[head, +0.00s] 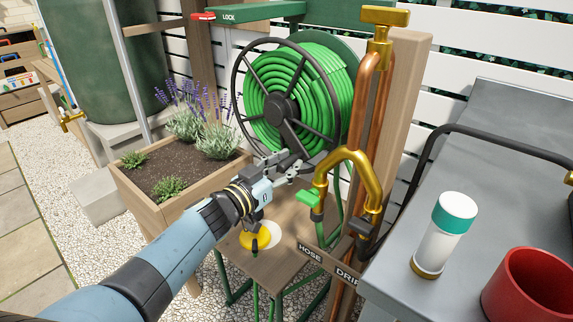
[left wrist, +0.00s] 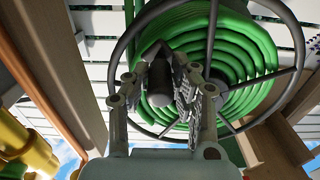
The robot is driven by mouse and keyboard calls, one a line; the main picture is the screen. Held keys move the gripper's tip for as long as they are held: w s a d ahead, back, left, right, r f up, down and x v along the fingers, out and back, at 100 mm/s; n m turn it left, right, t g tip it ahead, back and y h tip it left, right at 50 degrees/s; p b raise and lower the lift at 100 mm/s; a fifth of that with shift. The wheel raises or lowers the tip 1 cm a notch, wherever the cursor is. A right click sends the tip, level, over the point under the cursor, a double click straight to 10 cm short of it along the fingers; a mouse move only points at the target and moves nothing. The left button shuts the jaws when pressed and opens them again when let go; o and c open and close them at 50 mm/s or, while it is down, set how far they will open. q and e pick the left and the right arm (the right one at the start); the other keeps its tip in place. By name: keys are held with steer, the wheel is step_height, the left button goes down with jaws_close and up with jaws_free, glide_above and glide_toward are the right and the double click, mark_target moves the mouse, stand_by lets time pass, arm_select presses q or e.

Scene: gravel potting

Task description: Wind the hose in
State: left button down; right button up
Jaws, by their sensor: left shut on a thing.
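The hose reel has a dark spoked wheel (head: 238,88) facing me, and the green hose (head: 333,82) lies on it in many coils. A dark crank arm (head: 291,133) runs from the hub down to the right. My left gripper (head: 286,168) is at the crank's lower end, shut on its handle. In the left wrist view the dark handle (left wrist: 158,88) sits between the fingers (left wrist: 166,95), in front of the coils (left wrist: 232,45). The fingers partly hide the handle in the head view. A red lever (head: 203,16) stands beside a LOCK label above the reel. My right gripper is out of view.
Copper pipes (head: 367,95) with a brass fitting (head: 352,158) and a green valve handle (head: 308,198) stand close right of my left gripper. A lavender planter (head: 180,200) is left. A small wooden table (head: 270,268) bears a yellow piece (head: 256,240). A grey bench (head: 500,140) fills the right.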

arm_select(q)
steer(key=shift+s+d+r+n+p, duration=0.2)
steer(key=shift+r+n+p, duration=0.15)
steer(key=shift+p, duration=0.2)
steer(key=shift+s+d+r+n+p, duration=0.3)
steer(key=shift+r+n+p, duration=0.7)
steer(key=shift+p, duration=0.45)
steer(key=shift+s+d+r+n+p, duration=0.15)
steer(key=shift+d+r+n+p, duration=0.25)
steer(key=shift+r+n+p, duration=0.6)
steer(key=shift+s+d+r+n+p, duration=0.3)
steer(key=shift+r+n+p, duration=0.35)
steer(key=shift+n+p, duration=0.85)
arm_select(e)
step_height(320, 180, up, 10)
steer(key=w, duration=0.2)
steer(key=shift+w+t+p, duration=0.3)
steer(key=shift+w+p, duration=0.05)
arm_select(q)
steer(key=shift+m, duration=0.25)
steer(key=c, duration=1.1)
jaws_free()
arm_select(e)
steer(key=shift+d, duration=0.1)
